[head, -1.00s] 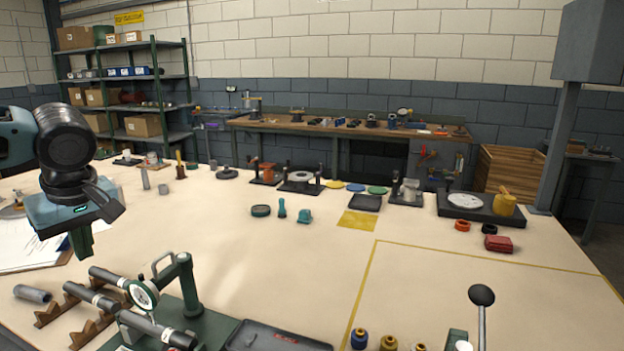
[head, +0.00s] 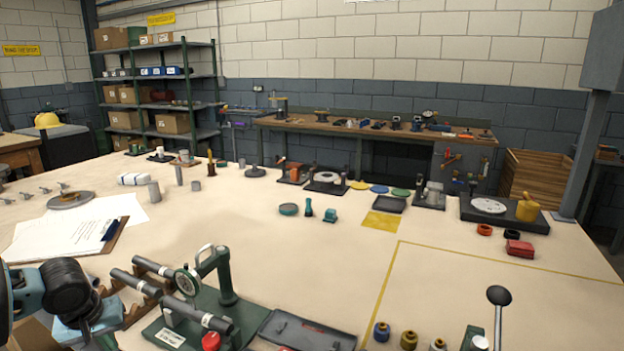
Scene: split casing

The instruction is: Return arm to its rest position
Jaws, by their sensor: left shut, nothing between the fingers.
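My left gripper (head: 88,334) is low at the bottom left of the head view, in front of the table's near left part. It is shut and holds nothing; its fingertips are small and partly dark against the rack behind. Small teal parts stand near the middle of the table: a round one (head: 288,209), an upright one (head: 308,207) and a blocky one (head: 330,215). They are well apart from my left gripper. My right gripper is not in view.
A dial-gauge stand (head: 222,290) and a rack with dark cylinders (head: 136,283) are close to the right of my left gripper. A clipboard with papers (head: 75,235) lies behind it. A black tray (head: 305,331) lies at the front.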

